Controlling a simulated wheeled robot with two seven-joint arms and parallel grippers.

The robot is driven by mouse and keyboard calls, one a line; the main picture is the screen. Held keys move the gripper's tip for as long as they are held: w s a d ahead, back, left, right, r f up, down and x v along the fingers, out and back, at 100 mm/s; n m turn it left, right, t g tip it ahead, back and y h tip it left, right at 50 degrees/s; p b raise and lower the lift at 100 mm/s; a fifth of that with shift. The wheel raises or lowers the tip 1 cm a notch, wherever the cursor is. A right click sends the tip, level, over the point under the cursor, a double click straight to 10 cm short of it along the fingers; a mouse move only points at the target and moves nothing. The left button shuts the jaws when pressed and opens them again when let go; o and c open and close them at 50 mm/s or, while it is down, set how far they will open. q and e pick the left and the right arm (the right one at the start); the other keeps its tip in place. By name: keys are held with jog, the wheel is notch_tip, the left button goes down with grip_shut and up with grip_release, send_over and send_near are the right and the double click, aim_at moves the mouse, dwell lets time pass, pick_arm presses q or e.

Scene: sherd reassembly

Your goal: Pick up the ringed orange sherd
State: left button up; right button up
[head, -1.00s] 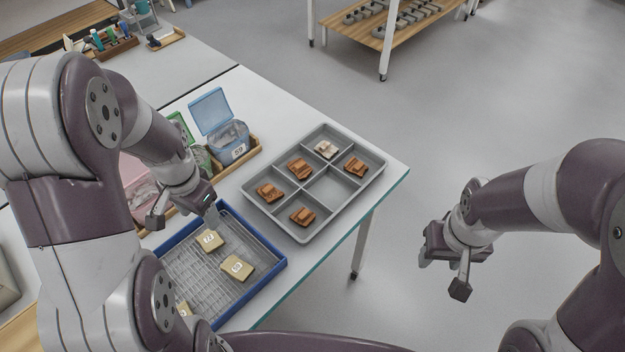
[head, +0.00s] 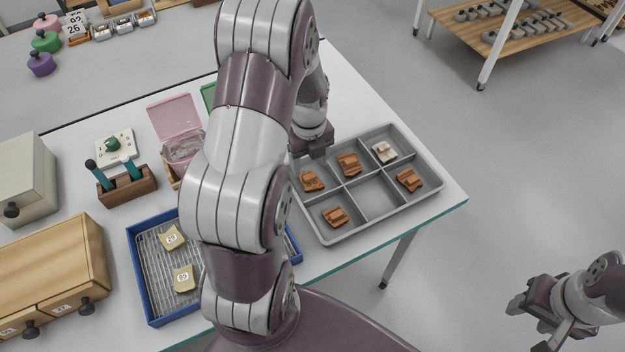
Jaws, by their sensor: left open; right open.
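The grey divided tray (head: 431,204) holds several orange sherds, each in its own compartment: a back-left one (head: 312,181), a back-middle one (head: 348,164), a right one (head: 409,179) and a front-left one (head: 335,217). I cannot tell which is the ringed one at this size. A pale sherd (head: 384,151) lies in the back-right compartment. My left gripper (head: 303,158) is open above the tray's back-left edge, close to the back-left orange sherd; its fingers are partly hidden. My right gripper (head: 537,312) is open and empty over the floor at the lower right.
A blue crate with a wire rack (head: 150,272) holds pale numbered sherds, partly hidden by my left arm. A pink-lidded box (head: 175,115), a tool holder (head: 127,187) and wooden drawers (head: 55,270) stand at left. One front tray compartment (head: 378,198) is empty.

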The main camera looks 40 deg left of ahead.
aim_at(310, 177)
pick_arm(q)
notch_tip(310, 177, down, 6)
jog(key=shift+r, duration=0.2)
jog(key=shift+c, duration=0.3)
jog(key=c, duration=0.8)
jog(key=shift+o, duration=0.2)
jog(key=shift+r, duration=0.15)
